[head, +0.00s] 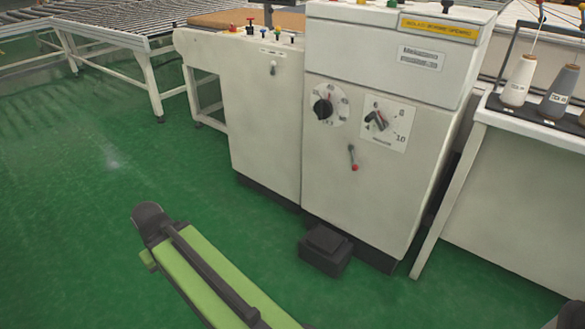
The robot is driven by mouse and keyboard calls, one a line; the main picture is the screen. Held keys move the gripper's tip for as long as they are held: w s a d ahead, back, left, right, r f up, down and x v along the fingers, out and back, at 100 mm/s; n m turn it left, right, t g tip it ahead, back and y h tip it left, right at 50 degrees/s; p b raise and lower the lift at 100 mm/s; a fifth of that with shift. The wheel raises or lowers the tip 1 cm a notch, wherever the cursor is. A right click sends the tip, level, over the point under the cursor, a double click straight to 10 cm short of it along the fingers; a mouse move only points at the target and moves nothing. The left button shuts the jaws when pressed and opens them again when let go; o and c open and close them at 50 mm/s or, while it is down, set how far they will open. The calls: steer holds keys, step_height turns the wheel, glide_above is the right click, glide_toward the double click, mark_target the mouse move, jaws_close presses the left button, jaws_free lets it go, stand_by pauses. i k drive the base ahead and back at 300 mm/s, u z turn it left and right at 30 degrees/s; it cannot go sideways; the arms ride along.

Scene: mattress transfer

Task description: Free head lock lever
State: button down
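A white machine cabinet (330,190) stands ahead. Low on its right front panel is a short lever with a red tip (354,158); it hangs down, tilted slightly. A smaller lever with a pale tip (272,69) hangs on the left panel under a small label. Neither label can be read, so I cannot tell which is the head lock lever. My arm's green and black link shows at the bottom, apart from the cabinet. My gripper is not in view.
A black rotary knob (322,108) and a numbered dial (378,120) sit above the red-tipped lever. A black foot pedal box (326,250) is on the floor at the cabinet's base. A roller conveyor (120,25) stands back left, a table with thread cones (520,80) right. Green floor at left is clear.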

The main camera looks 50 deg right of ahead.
mark_target(355, 167)
steer(key=z, duration=0.6)
steer(key=k, duration=0.15)
steer(key=u, duration=2.65)
steer(key=k, duration=1.25)
steer(key=z, duration=1.35)
steer(key=i, duration=1)
steer(key=z, duration=0.05)
